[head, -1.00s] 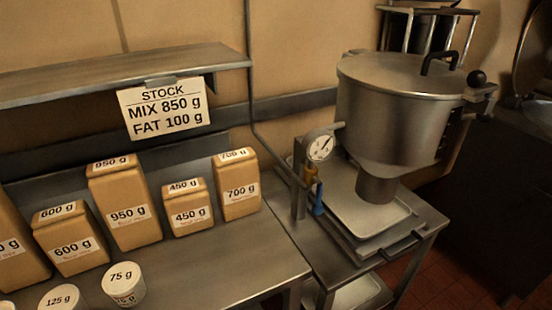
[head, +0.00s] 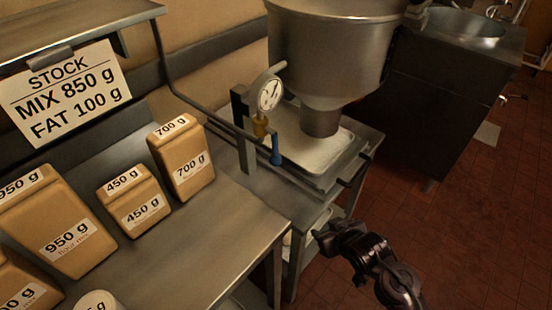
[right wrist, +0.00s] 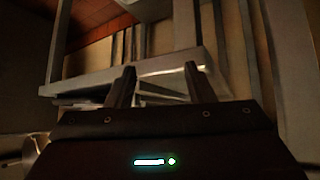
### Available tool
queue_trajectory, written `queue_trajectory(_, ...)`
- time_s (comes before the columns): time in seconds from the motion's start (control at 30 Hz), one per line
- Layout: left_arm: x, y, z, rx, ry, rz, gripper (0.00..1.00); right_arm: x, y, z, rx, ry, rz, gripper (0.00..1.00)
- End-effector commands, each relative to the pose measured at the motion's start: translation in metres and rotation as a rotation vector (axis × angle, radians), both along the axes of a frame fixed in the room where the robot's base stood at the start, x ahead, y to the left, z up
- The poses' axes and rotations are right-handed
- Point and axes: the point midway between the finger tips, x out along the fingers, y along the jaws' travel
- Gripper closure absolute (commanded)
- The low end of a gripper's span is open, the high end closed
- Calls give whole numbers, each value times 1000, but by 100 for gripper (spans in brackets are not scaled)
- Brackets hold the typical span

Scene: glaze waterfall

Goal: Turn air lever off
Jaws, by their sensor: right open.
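The air line has a round white pressure gauge (head: 269,95), a yellow fitting (head: 260,127) below it, and a blue lever (head: 276,152) that hangs down beside the pipe. They sit at the left edge of the stand under the steel hopper. My right gripper (head: 320,238) is below and to the right of the lever, near the stand's front edge, apart from it. In the right wrist view, its two fingers (right wrist: 161,84) are spread with nothing held between them. The lever cannot be made out in that view. My left gripper is out of view.
The steel hopper (head: 330,50) hangs above a tray (head: 310,150) on the stand. A steel counter (head: 190,240) with several tan bags, such as the 700 g bag (head: 182,160), is at left. The red tiled floor (head: 460,220) is clear at right.

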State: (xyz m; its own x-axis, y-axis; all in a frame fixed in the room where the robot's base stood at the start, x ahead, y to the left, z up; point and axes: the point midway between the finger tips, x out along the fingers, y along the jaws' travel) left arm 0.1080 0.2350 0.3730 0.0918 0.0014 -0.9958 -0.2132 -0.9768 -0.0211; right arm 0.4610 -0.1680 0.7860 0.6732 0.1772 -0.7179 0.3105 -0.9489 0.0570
Motion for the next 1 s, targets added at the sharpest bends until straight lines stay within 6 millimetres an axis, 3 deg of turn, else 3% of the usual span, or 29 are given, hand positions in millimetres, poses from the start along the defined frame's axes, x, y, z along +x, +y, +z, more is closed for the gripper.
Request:
queue_trajectory(0.03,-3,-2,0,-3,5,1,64,7,4,24,4,-50,21,52)
queue_trajectory(0.1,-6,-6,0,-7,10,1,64,20,12,48,27,-132,62,52)
queue_trajectory(0.53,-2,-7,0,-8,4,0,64,70,51,103,289,-442,335,52)
queue_trajectory(0.8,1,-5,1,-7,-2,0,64,74,61,143,544,-547,534,52)
queue_trajectory(1.0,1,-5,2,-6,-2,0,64,75,66,154,615,-562,578,52)
